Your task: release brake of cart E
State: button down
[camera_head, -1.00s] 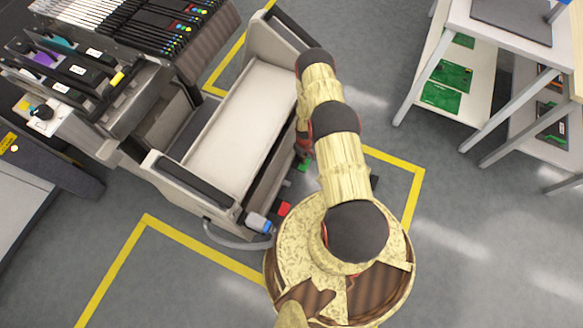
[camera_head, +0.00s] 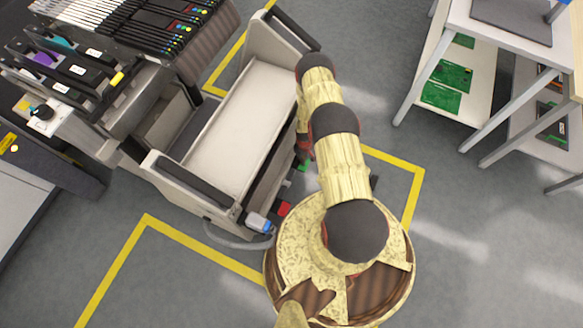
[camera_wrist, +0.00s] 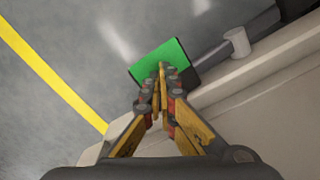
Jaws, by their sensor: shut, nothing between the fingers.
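The cart (camera_head: 232,118) has a light, empty tray top with grey ends and stands beside the feeder machine. Low on its near side are a green pedal (camera_head: 304,166) and a red pedal (camera_head: 284,209). In the wrist view the green pedal (camera_wrist: 178,52) is a flat green plate just beyond my gripper (camera_wrist: 161,68). The fingers are closed with nothing between them, and their tips overlap the plate's lower edge. I cannot tell whether they touch it. In the head view my arm hides most of my gripper. No letter shows on the cart.
Yellow floor lines (camera_head: 205,247) surround the cart. A white shelf table (camera_head: 455,85) with green boards stands at the right. Grey floor is clear between them.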

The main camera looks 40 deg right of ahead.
jog(key=shift+f, duration=2.3)
jog(key=shift+r, duration=0.1)
jog(key=shift+r+p, duration=2.9)
jog(key=shift+r, duration=2.1)
